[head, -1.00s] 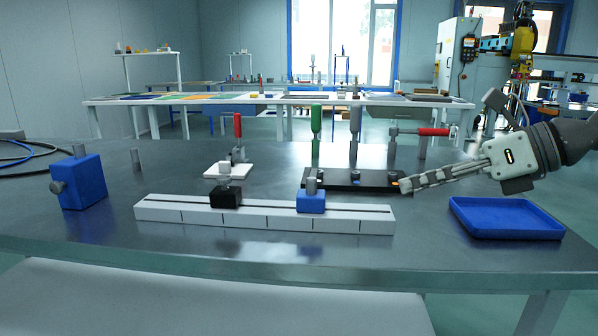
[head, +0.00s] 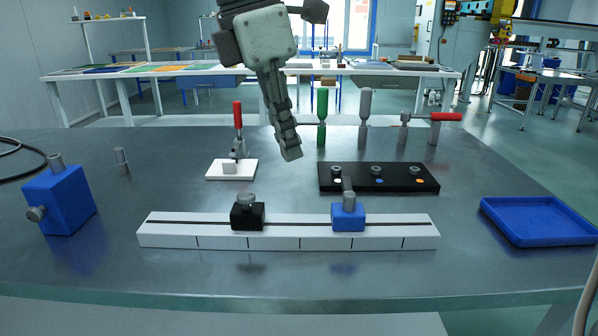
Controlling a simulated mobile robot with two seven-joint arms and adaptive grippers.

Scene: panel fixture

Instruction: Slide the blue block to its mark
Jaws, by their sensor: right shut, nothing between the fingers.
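The blue block (head: 348,216) sits on the white rail (head: 275,242), right of its middle, with a grey knob on top. A black block (head: 248,216) with a grey knob sits on the same rail to its left, with a gap between them. My right gripper (head: 290,152) is shut and empty, pointing down in the air above and behind the rail, left of the blue block. My left gripper is out of view.
Behind the rail are a white plate with a red-handled clamp (head: 231,169) and a black panel with knobs (head: 379,177). Green, grey and red-handled fixtures stand behind. A blue box (head: 59,202) is left, a blue tray (head: 538,222) right. The table in front is clear.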

